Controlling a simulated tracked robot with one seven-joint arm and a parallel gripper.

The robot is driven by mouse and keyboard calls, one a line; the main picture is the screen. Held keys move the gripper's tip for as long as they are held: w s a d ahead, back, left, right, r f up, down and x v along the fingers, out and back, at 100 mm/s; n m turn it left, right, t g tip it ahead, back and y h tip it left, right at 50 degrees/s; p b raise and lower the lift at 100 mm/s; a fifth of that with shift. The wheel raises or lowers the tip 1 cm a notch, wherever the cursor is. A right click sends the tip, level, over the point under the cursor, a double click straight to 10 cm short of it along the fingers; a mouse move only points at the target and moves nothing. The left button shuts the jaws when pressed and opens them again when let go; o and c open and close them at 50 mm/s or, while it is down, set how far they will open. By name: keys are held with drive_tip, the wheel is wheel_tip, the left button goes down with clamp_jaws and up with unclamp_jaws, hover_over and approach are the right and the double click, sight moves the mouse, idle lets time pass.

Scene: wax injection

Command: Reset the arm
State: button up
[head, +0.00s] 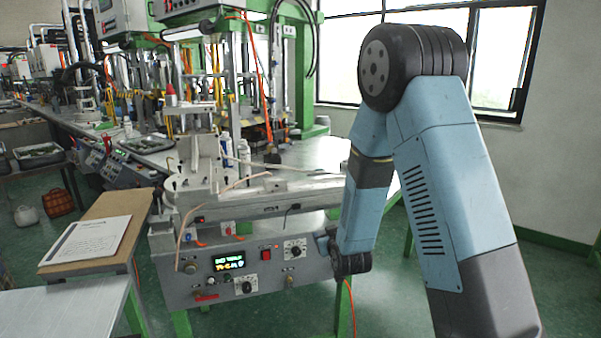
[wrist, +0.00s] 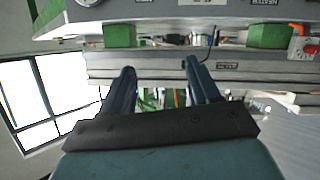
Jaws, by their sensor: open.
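My arm, with blue and dark grey links, rises at the right of the head view and bends down toward the front of the wax injection machine (head: 240,265). The machine's grey body also shows in the wrist view (wrist: 150,68), beyond the fingertips, upside down. I cannot tell how far the fingertips are from it.
A wooden board (head: 113,228) with a paper sheet (head: 88,240) lies left of the machine. A pale table (head: 65,312) is at the lower left. Benches with more machines and bottles run back left. Windows (head: 435,60) are behind my arm. Green floor shows at the far right.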

drive_tip(key=s+d+r+m+g+h, duration=0.1)
drive_tip(key=s+d+r, duration=0.25)
drive_tip(key=r, duration=0.25)
drive_tip(key=s+d+r+m+g, duration=0.1)
drive_tip(key=s+d+r+g, duration=0.15)
drive_tip(key=s+r, duration=0.3)
drive_tip(key=s+d+r+g+h, duration=0.1)
drive_tip(key=s+d+r, duration=0.2)
drive_tip(key=r, duration=0.3)
drive_tip(key=s+d+r+m+g, duration=0.1)
drive_tip(key=s+d+r+g, duration=0.1)
drive_tip(key=s, duration=1)
drive_tip(key=s+d+r+m+g, duration=0.1)
drive_tip(key=s+d+r, duration=0.3)
drive_tip(key=s, duration=0.8)
drive_tip(key=shift+s+d+r+g+h, duration=0.15)
drive_tip(key=shift+s+r+g+h, duration=0.2)
drive_tip(key=shift+r+g, duration=0.2)
